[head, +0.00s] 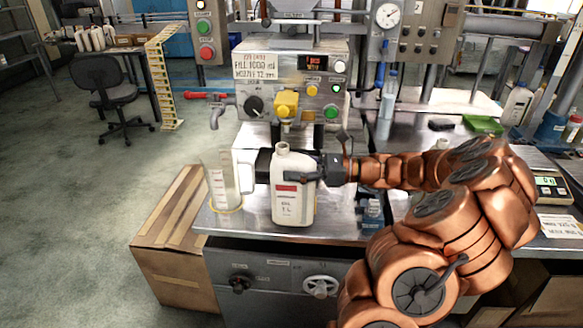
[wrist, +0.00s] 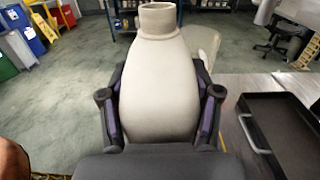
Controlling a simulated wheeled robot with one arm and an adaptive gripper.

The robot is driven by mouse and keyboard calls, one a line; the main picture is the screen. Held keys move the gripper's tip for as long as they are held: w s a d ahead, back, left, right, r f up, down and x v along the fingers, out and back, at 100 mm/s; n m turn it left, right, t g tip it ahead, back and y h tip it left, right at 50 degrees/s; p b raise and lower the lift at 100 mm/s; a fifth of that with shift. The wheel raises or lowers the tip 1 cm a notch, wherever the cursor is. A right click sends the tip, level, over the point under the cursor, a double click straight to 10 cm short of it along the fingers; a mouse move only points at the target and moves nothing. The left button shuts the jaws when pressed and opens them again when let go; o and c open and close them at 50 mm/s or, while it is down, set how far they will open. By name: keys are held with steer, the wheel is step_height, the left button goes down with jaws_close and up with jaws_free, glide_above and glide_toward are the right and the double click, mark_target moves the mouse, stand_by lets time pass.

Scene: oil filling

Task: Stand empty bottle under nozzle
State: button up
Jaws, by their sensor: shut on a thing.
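The bottle (head: 293,195) is white with a red-marked label and an open neck. It is upright at the front of the steel bench, before the filling machine. My gripper (head: 302,176) is shut on the bottle from the right; in the wrist view, my gripper (wrist: 160,110) has a finger on each side of the bottle (wrist: 158,75). I cannot tell whether its base touches the bench. The nozzle (head: 286,126) sits below a yellow block on the machine, behind and above the bottle's open mouth, not directly over it.
A cardboard box (head: 178,245) is on the floor at left. A scale (head: 551,186) and a green tray (head: 483,125) are at right. A dark tray (wrist: 285,130) shows in the wrist view.

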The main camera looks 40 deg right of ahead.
steer(key=w+d+f, duration=0.2)
steer(key=w+d, duration=0.4)
steer(key=w, duration=0.1)
steer(key=shift+f, duration=0.25)
stand_by(0.9)
steer(key=shift+f, duration=0.15)
steer(key=o, duration=1.4)
steer(key=shift+c, duration=0.2)
steer(key=shift+d, duration=0.1)
steer(key=v, duration=0.8)
